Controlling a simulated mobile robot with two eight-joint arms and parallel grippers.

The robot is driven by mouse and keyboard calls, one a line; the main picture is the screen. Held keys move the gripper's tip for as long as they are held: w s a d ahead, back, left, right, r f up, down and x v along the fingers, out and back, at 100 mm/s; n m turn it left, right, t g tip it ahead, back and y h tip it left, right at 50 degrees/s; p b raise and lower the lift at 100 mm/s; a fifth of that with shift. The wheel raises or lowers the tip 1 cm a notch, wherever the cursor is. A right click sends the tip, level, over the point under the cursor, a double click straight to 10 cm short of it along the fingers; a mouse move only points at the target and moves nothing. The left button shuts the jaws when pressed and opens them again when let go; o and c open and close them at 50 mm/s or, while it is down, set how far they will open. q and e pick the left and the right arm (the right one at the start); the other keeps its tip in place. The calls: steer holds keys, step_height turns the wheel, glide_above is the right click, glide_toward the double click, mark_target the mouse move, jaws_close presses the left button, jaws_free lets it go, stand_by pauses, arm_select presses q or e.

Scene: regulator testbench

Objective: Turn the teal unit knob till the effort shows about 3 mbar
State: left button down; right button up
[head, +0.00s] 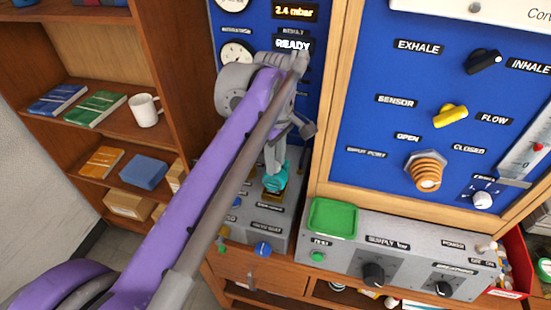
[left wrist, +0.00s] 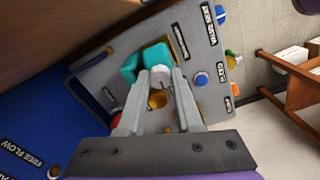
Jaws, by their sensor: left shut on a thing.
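The teal unit knob (head: 276,178) sits on the grey sloped panel at the lower middle of the head view. My left gripper (head: 275,160) reaches down to it and is shut on it. In the left wrist view the teal knob (left wrist: 146,64) shows at the tips of the two grey fingers (left wrist: 160,85), which partly cover it. The display (head: 295,11) at the top of the blue panel reads 2.4 mbar. A lower display (head: 293,45) reads READY, partly covered by my wrist. My right gripper is not in view.
A blue knob (head: 263,248) and a green button (head: 317,256) lie close by on the grey panels. A green tray (head: 333,217) stands to the right of the gripper. A wooden frame post (head: 332,110) rises just right of my wrist. A shelf with a mug (head: 146,110) is at left.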

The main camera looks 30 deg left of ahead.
arm_select(q)
steer(key=m+p, duration=0.1)
steer(key=m, duration=0.2)
steer(key=shift+m, duration=0.3)
steer(key=m+p, duration=0.1)
steer(key=m, duration=0.2)
steer(key=shift+m, duration=0.4)
steer(key=m, duration=0.4)
steer(key=shift+p, duration=0.3)
steer(key=shift+s+a+m, duration=0.1)
steer(key=shift+m, duration=1.7)
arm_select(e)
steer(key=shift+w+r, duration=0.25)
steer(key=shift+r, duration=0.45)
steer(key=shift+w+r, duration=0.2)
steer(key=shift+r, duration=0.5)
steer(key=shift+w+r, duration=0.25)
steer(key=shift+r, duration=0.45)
arm_select(q)
steer(key=shift+m, duration=0.3)
steer(key=c, duration=0.6)
jaws_free()
steer(key=shift+o, duration=0.2)
